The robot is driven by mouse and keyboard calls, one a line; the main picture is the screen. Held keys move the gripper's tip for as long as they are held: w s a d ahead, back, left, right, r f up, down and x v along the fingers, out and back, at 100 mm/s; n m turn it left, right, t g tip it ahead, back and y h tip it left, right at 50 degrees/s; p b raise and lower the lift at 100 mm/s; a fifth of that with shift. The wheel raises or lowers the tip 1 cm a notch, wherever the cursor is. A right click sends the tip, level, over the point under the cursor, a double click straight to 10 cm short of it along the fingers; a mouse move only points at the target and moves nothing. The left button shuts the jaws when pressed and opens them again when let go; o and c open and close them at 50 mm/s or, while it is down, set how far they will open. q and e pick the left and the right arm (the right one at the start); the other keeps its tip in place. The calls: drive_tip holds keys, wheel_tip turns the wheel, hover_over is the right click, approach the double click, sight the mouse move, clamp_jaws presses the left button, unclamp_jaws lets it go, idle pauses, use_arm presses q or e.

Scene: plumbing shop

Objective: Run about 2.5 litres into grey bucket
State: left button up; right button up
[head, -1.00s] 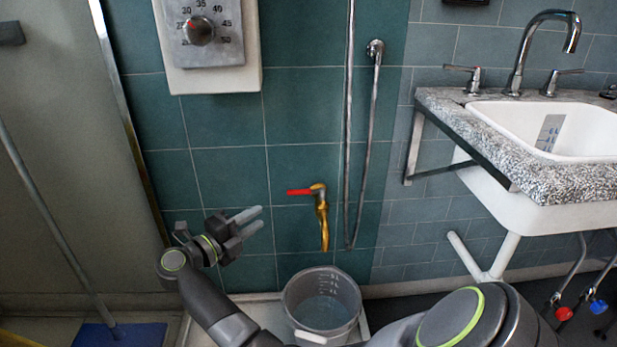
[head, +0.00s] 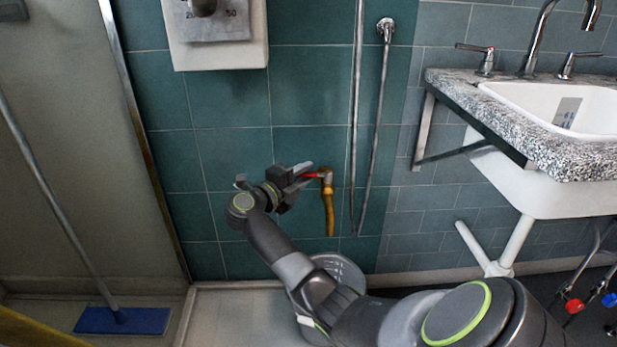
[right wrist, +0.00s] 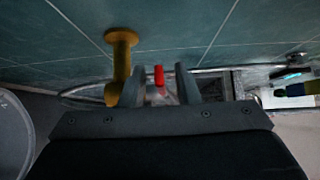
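The brass tap (head: 329,205) sticks out of the teal tiled wall, with its red lever (head: 310,175) pointing left. My right gripper (head: 302,176) is at the lever. In the right wrist view its fingers (right wrist: 160,88) are apart, and the red lever (right wrist: 159,76) shows between them with gaps at both sides. The brass tap (right wrist: 121,62) stands beside the left finger. The grey bucket (head: 347,270) stands on the floor below the tap, mostly hidden by my right arm; its rim shows in the right wrist view (right wrist: 14,125). Its water level is hidden. I see no clear stream. My left gripper is out of view.
A stone-topped sink (head: 570,150) juts out at the right. A chrome pipe (head: 357,130) runs down the wall just right of the tap. A blue-headed mop (head: 122,320) stands at the left. A thermostat box (head: 220,50) hangs above.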

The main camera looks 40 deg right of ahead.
drive_tip(key=shift+w+d, duration=0.1)
drive_tip(key=shift+d, duration=0.95)
clamp_jaws()
